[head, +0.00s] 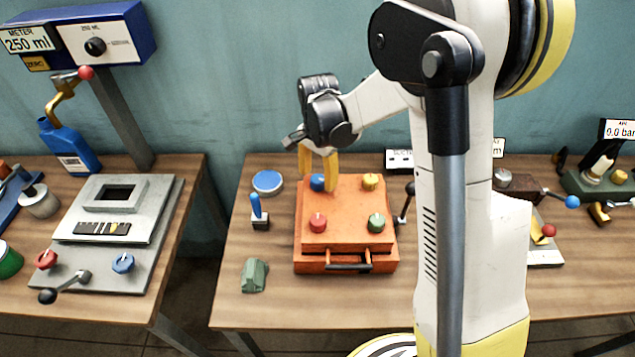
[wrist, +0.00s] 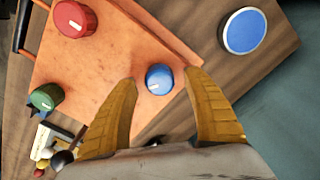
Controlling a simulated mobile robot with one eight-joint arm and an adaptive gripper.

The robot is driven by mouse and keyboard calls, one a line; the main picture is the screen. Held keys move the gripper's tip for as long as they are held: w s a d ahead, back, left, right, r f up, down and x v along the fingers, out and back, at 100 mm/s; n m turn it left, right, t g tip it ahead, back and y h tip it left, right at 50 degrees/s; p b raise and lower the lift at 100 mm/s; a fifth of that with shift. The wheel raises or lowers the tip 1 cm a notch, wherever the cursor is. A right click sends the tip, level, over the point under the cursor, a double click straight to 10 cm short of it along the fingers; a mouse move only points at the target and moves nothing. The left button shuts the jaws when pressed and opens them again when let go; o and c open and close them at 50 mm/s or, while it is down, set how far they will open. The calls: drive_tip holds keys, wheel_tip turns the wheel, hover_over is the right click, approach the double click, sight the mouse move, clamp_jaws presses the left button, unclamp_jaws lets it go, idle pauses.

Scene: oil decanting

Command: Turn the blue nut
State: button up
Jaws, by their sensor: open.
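The blue nut (head: 317,182) is a round blue knob at the back left corner of the top of an orange box (head: 345,241). In the wrist view the blue nut (wrist: 159,79) sits between the tips of my two yellow fingers, with a light mark on its face. My gripper (head: 320,172) is over that corner, pointing down. In the wrist view my gripper (wrist: 160,95) is open, with a visible gap between each finger and the nut. One finger partly hides the nut in the head view.
A red knob (head: 318,222), a green knob (head: 376,223) and a yellow knob (head: 370,181) share the box top. A round blue-topped disc (head: 267,182), a blue-handled lever (head: 258,212) and a green block (head: 254,275) stand left of the box. Bare wood lies in front.

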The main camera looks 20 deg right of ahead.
drive_tip(key=shift+f, duration=0.75)
drive_tip(key=c, duration=1.2)
